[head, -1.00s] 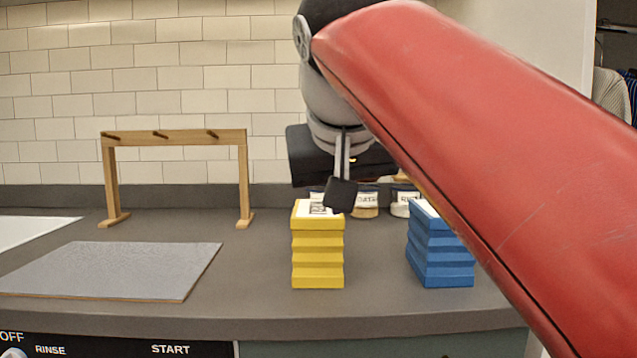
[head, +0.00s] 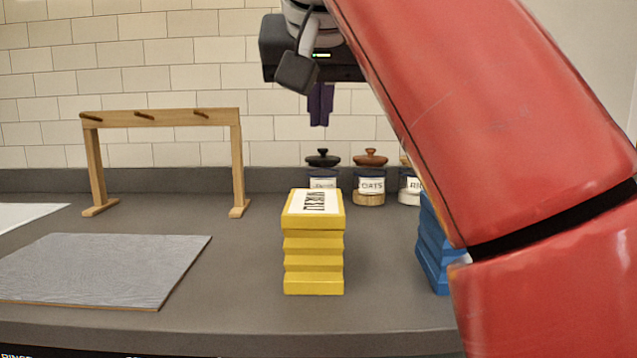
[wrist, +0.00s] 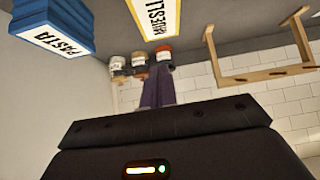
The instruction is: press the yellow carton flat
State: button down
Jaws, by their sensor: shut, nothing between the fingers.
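The yellow carton (head: 314,258) stands upright on the grey counter, with folded, pleated sides and a white MUESLI label on top. In the wrist view the carton (wrist: 157,17) shows at the top edge, partly cut off. My gripper (head: 320,122) is shut and empty, its dark purple fingers pointing down. It hangs well above the carton in the head view, with a clear gap between them. The shut fingers also show in the wrist view (wrist: 157,72).
A blue PASTA carton (head: 432,250) stands to the right, partly hidden by my arm. Lidded jars (head: 369,187) stand behind the yellow carton. A wooden peg rack (head: 165,116) and a grey board (head: 100,268) are at left. Counter between board and yellow carton is clear.

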send_over(319, 264)
notch_tip(319, 264, down, 7)
jog(key=shift+w+f, duration=0.1)
notch_tip(319, 264, down, 3)
jog(key=shift+r+b, duration=0.15)
jog(key=shift+b, duration=0.5)
jog(key=shift+f, duration=0.55)
notch_tip(319, 264, down, 8)
jog(key=b, duration=0.6)
jog(key=shift+f, duration=0.15)
